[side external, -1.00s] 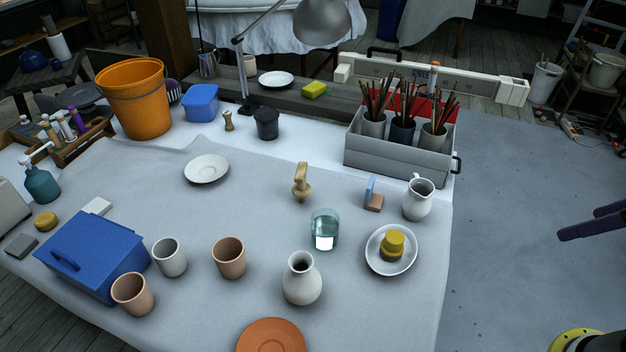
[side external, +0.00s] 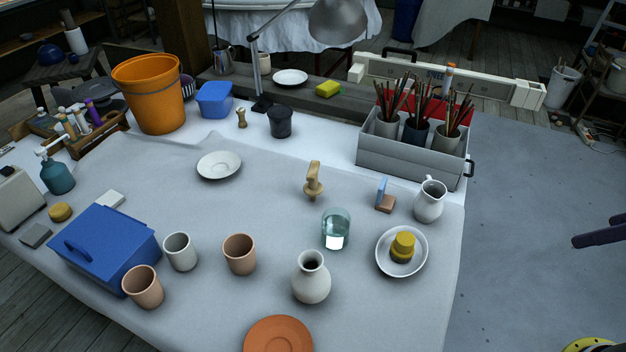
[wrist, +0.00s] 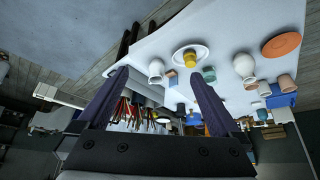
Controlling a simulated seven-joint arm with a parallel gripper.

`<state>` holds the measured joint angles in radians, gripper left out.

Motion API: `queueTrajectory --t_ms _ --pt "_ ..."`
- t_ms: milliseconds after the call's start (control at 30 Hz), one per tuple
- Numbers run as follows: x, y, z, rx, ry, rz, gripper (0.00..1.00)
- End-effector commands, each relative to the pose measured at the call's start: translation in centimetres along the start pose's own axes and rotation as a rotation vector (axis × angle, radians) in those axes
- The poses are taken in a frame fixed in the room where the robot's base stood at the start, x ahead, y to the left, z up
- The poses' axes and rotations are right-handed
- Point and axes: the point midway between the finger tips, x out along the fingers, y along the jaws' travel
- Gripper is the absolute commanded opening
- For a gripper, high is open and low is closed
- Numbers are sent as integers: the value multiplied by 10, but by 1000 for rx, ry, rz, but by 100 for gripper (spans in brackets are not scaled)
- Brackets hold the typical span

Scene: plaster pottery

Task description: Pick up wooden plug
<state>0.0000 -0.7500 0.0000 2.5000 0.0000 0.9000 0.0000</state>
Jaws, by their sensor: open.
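Two pale wooden pieces show in the side view, and I cannot tell for sure which is the plug. The larger wooden piece (side external: 313,182), with a round base and an upright handle-like top, stands mid-table behind the glass (side external: 335,230). A smaller wooden piece (side external: 241,118) stands further back beside the dark cup (side external: 280,122). My gripper (wrist: 160,76) is open and empty in the wrist view, with its dark purple fingers wide apart. In the side view its fingers (side external: 600,233) show at the right edge, off the table and well away from both pieces.
A white dish (side external: 384,262) with a yellow piece, a pitcher (side external: 430,200), a vase (side external: 311,280) and a grey crate (side external: 400,163) of brushes stand on the table's right part. A blue box (side external: 105,245) and several cups stand left.

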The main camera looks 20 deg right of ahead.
Motion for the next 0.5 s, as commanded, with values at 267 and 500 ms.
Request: queueTrajectory --t_ms 267,500 --pt "0 0 0 0 0 0 100" --pt "0 0 0 -35 -1 -1 100"
